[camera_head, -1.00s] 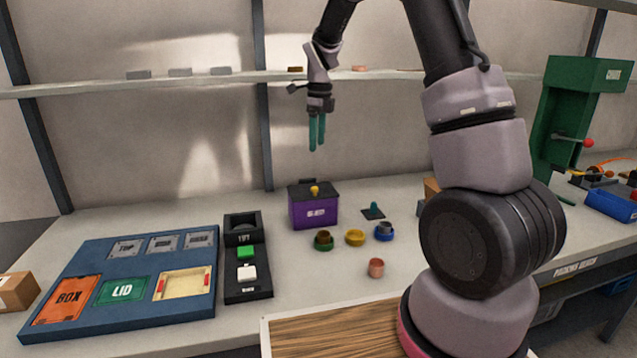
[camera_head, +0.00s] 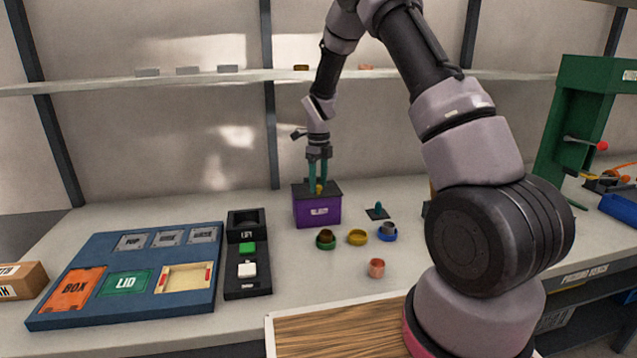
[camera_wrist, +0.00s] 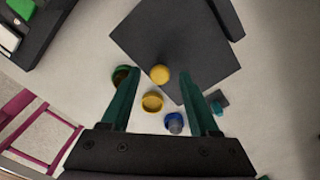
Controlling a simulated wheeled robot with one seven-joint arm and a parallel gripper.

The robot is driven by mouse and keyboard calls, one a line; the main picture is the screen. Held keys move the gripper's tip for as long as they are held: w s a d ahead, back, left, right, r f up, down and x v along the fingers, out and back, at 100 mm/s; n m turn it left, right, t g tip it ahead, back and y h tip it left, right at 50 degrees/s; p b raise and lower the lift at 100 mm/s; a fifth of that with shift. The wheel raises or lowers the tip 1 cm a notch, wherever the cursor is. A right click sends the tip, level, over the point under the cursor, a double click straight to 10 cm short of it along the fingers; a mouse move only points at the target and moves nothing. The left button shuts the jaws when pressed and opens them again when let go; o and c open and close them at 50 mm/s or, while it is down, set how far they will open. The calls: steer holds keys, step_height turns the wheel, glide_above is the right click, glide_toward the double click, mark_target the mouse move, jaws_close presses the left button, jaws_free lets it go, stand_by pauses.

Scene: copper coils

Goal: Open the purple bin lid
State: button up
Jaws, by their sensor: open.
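The purple bin (camera_head: 318,211) stands on the bench with its dark lid (camera_head: 331,187) shut on top. A yellow knob (camera_head: 320,189) sits on the lid. My gripper (camera_head: 318,188) points down at the lid, its two green fingers apart on either side of the knob in the head view. In the wrist view the dark square lid (camera_wrist: 195,50) and the round yellow knob (camera_wrist: 160,74) show ahead of my open gripper (camera_wrist: 160,92). The knob lies between the lines of the two fingers. I cannot tell whether a finger touches it.
Green (camera_head: 326,240), yellow (camera_head: 357,237) and blue (camera_head: 387,233) rings stand in front of the bin, with a copper coil (camera_head: 376,268) nearer. A black button panel (camera_head: 247,283) and a blue board (camera_head: 85,318) lie to the left. A shelf (camera_head: 420,74) runs behind.

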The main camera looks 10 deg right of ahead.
steer(key=shift+f, duration=0.1)
jaws_close()
stand_by(1.4)
